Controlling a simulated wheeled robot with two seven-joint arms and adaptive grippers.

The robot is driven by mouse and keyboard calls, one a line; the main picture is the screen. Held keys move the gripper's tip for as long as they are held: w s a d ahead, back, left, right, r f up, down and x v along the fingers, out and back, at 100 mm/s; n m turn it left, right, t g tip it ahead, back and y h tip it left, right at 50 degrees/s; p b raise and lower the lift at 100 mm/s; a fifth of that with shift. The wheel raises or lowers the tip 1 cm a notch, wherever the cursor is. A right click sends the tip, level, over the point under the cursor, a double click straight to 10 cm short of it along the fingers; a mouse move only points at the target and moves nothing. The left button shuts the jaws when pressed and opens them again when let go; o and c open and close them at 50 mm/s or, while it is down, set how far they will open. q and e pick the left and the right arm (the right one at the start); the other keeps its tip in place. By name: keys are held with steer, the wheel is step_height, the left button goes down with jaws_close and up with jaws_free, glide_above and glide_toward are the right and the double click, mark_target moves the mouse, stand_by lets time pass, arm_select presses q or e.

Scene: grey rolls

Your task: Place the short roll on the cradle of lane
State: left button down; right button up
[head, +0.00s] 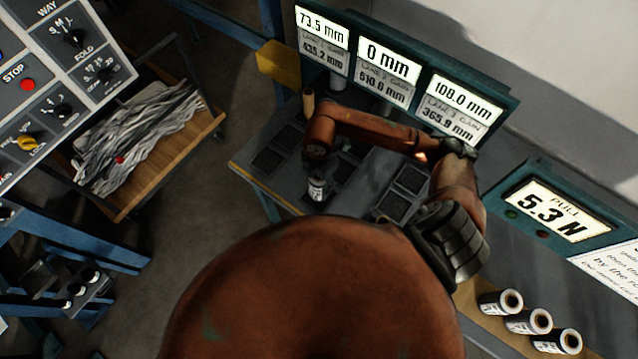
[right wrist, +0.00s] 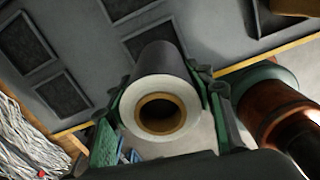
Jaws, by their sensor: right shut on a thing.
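My right gripper (head: 322,160) is shut on a roll (head: 317,189) and holds it over the grey bench (head: 245,165), near its front edge. In the right wrist view the held roll (right wrist: 160,105) sits between the green-lined fingers, its white end and brown core towards the camera and its dark side behind. Dark rectangular pads (head: 268,160) lie in the bench top; which is the cradle I cannot tell. The gap between roll and bench is unclear. My left gripper is in neither view.
Three lane displays (head: 388,70) stand along the back, reading 73.5, 0 and 108.0 mm. A pull display (head: 545,208) reads 5.3 N. Several rolls (head: 528,321) rest on a wooden shelf at right. A cart (head: 205,130) of grey strips and a control panel (head: 45,90) stand left.

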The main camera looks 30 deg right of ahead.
steer(key=shift+w+f, duration=0.25)
steer(key=shift+f, duration=0.35)
steer(key=shift+f+p, duration=0.3)
steer(key=shift+f, duration=1)
steer(key=shift+f, duration=0.1)
steer(key=o, duration=1.4)
step_height(320, 180, up, 12)
steer(key=shift+r+b, duration=0.15)
steer(key=shift+b, duration=0.3)
